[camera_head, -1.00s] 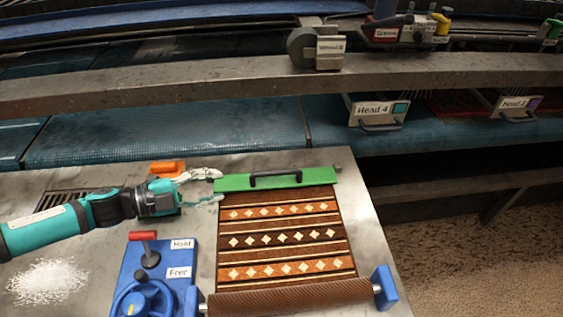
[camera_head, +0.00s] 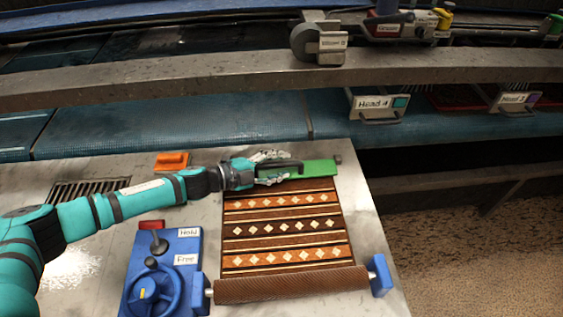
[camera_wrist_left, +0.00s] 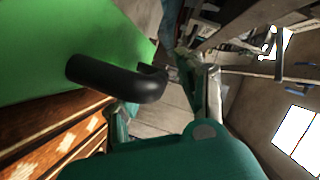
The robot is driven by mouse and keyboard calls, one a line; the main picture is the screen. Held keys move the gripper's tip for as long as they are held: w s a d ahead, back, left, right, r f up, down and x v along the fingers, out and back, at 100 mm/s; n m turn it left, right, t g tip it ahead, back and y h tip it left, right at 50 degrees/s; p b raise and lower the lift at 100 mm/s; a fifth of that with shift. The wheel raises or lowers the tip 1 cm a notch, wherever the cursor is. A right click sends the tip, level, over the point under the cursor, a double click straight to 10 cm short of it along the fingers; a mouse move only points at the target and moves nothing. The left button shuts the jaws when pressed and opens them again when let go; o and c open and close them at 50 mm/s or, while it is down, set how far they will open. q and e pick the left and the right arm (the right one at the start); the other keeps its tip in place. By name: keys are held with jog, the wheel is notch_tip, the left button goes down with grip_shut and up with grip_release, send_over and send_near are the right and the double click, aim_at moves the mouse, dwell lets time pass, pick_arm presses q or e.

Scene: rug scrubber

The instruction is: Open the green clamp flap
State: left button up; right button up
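The green clamp flap (camera_head: 320,169) lies across the far end of the patterned rug (camera_head: 290,228) and looks down flat. Its black handle (camera_head: 297,165) is partly hidden by my left gripper (camera_head: 280,168), which reaches over the flap's left part with its fingers spread at the handle. In the left wrist view the flap (camera_wrist_left: 75,40) fills the upper left, and the curved black handle (camera_wrist_left: 115,78) extends toward my open fingers (camera_wrist_left: 160,105). I cannot tell whether the fingers touch the handle. My right gripper is out of view.
A blue control box (camera_head: 163,268) with a wheel, red-topped lever and Hold and Free labels stands front left. A brown roller (camera_head: 290,285) crosses the rug's near end. An orange block (camera_head: 172,161) sits behind my arm. A grey beam (camera_head: 200,75) spans the back.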

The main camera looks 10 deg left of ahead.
pick_arm(q)
jog(key=shift+w+d+f, duration=0.1)
jog(key=shift+w+d, duration=0.15)
jog(key=shift+d, duration=0.1)
jog(key=shift+c, duration=0.2)
grip_shut()
